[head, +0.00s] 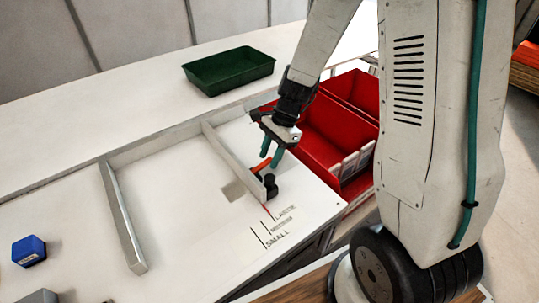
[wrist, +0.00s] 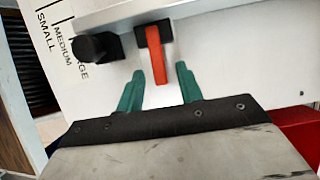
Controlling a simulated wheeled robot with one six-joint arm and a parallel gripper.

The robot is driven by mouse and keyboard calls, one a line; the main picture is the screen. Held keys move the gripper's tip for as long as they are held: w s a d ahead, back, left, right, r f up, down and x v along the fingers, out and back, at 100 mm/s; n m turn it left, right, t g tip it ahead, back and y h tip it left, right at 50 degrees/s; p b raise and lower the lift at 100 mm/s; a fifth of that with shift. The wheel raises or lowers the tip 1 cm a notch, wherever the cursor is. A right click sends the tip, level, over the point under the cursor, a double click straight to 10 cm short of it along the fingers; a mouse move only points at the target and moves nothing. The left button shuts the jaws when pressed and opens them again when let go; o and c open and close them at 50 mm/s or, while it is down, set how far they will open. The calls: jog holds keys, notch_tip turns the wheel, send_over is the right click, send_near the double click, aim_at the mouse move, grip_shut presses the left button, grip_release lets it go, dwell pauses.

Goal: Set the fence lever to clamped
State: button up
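The fence lever is an orange-red bar (head: 262,164) on a dark pivot at the near end of a grey fence (head: 224,149). In the wrist view the lever (wrist: 156,55) hangs down from its dark mount, its free end between and just ahead of my two teal fingertips (wrist: 158,83). A black knob (wrist: 97,47) sits left of the lever and also shows in the head view (head: 270,181). My gripper (head: 271,157) is open, its fingers apart with a gap around the lever. I cannot tell whether they touch it.
Lines labelled SMALL, MEDIUM and LARGE (head: 276,228) mark the white table. A second grey rail (head: 122,217) stands to the left. A green tray (head: 229,72) is at the back, red bins (head: 328,128) are at the right, and a blue block (head: 29,250) is at far left.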

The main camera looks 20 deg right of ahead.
jog(key=shift+f, duration=0.2)
grip_shut()
jog(key=shift+d+f+y, duration=0.2)
jog(key=shift+f+y, duration=0.15)
jog(key=shift+y, duration=0.05)
jog(key=shift+f+g+y, duration=0.3)
jog(key=shift+f+y, duration=0.05)
jog(key=shift+y, duration=0.45)
grip_release()
